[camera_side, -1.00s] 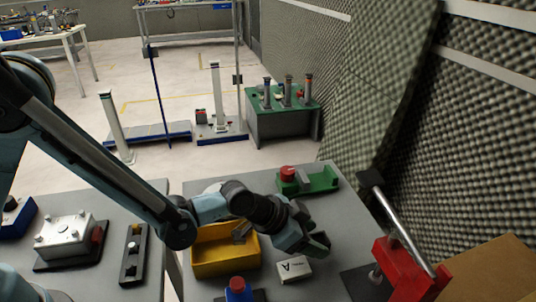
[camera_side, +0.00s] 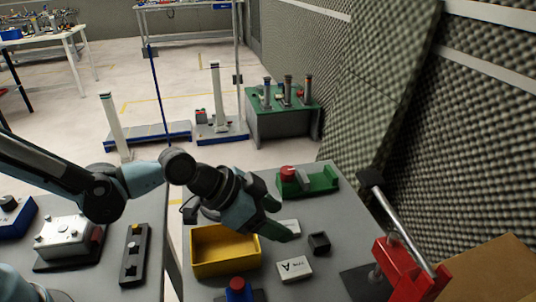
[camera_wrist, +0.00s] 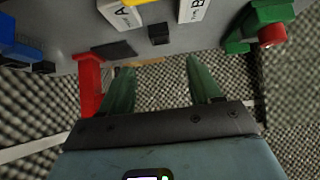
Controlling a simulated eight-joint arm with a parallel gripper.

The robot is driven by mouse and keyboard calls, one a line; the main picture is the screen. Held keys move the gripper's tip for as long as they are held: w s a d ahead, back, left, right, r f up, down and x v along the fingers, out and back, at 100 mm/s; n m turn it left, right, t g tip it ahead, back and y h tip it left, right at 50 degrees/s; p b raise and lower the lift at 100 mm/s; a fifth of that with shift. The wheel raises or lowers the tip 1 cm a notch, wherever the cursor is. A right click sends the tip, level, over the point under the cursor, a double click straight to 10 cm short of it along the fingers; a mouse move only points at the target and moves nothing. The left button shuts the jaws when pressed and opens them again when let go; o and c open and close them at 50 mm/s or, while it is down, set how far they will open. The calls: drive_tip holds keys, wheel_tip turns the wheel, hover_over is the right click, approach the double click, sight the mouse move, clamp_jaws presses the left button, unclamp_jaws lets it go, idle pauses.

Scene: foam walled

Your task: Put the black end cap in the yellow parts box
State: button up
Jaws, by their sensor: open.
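The black end cap (camera_side: 319,243), a small dark block, sits on the grey table right of the white boxes. It also shows in the wrist view (camera_wrist: 158,34), beyond the fingertips and between their lines. My gripper (camera_side: 282,221) is open and empty, raised above the table, left of and apart from the cap; its two green fingers (camera_wrist: 158,68) are spread in the wrist view. The yellow parts box (camera_side: 225,268) is left of the cap, below my wrist in the side view. Its visible inside looks empty; its far side is partly hidden by my arm.
A white box marked A (camera_side: 294,269) and another white box (camera_side: 289,227), partly hidden by my gripper, lie between parts box and cap. A green fixture with red knob (camera_side: 308,181) stands behind. A red lever press (camera_side: 400,270) stands right. A blue-red button (camera_side: 238,289) is in front.

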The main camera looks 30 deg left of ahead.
drive_tip(key=s+a+r+n+y, duration=0.1)
drive_tip(key=a+r+n, duration=0.1)
drive_tip(key=a, duration=0.4)
drive_tip(key=s+a+r+n+y, duration=0.1)
drive_tip(key=a+r+n+y, duration=0.1)
drive_tip(key=a, duration=0.5)
drive_tip(key=shift+s+a+n+t, duration=0.15)
drive_tip(key=shift+a+n+t, duration=0.05)
drive_tip(key=shift+n+t, duration=0.2)
drive_tip(key=shift+o, duration=0.5)
drive_tip(key=s+a+r+n+y, duration=0.1)
drive_tip(key=s+a+n+y, duration=0.2)
drive_tip(key=a, duration=0.6)
drive_tip(key=shift+s+a+n, duration=0.35)
drive_tip(key=shift+s+n, duration=0.25)
drive_tip(key=shift+s, duration=0.55)
